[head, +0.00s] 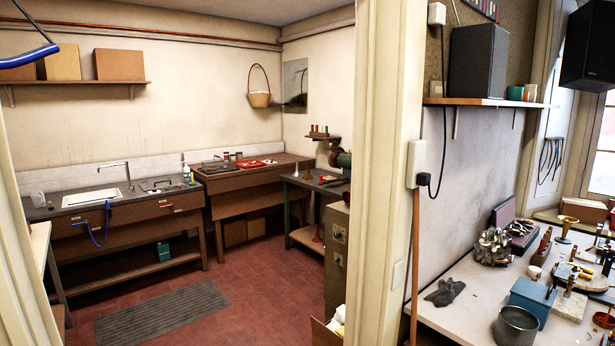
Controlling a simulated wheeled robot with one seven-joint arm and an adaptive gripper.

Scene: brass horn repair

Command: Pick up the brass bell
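A small gold, flared piece that looks like a brass bell (567,224) stands upright, wide end up, toward the back of the cluttered workbench (464,304) on the right. Another reddish, bell-like piece (604,319) is partly cut off at the right edge. A small brass-coloured flared thing (308,173) also shows on the dark table in the far room, too small to make out. I cannot tell which of these is the task's bell. My gripper is not in view.
A door frame post (385,170) divides the far room from the workbench. Red tiled floor with a grey mat (162,312) is open beyond the doorway. A grey pot (516,327), teal box (532,297) and dark glove (444,292) crowd the bench.

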